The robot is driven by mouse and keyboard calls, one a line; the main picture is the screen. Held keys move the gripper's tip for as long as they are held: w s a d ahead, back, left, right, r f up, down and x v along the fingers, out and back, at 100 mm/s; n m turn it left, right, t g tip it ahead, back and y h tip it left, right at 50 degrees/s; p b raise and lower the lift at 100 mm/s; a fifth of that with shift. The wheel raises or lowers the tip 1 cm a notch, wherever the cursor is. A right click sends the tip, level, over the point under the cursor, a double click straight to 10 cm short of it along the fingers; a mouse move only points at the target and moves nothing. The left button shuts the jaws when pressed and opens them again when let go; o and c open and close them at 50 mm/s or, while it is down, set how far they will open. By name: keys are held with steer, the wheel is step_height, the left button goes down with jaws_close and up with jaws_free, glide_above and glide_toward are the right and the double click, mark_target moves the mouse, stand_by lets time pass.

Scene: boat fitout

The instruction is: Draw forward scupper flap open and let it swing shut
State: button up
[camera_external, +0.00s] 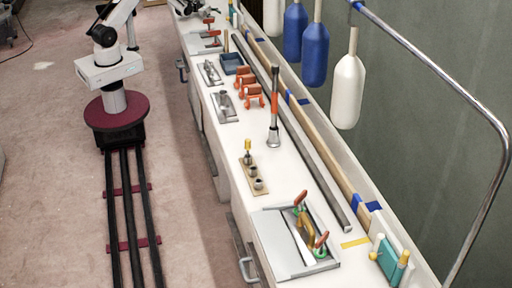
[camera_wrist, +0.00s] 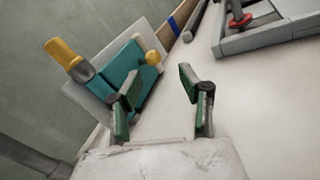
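A teal scupper flap (camera_wrist: 122,68) with a round yellow knob (camera_wrist: 152,58) stands on a pale plate at the left of the wrist view. It looks shut, but my finger covers its lower edge. My gripper (camera_wrist: 160,88) is open and empty, its green-padded fingers apart. The left finger overlaps the flap in the picture; I cannot tell whether it touches. The knob lies beyond the gap between the fingers. In the external view my gripper (camera_external: 190,8) is at the far end of the bench, beside a small teal and yellow part (camera_external: 233,14). A similar teal flap (camera_external: 388,262) is at the near end.
A grey-framed hatch with a red handle (camera_wrist: 240,19) is at the upper right. The white deck between is clear. Blue and white fenders (camera_external: 315,55) hang along the bench's right side.

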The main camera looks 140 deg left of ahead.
steer(key=s, duration=1.1)
steer(key=shift+s+d, duration=0.3)
steer(key=shift+s, duration=0.05)
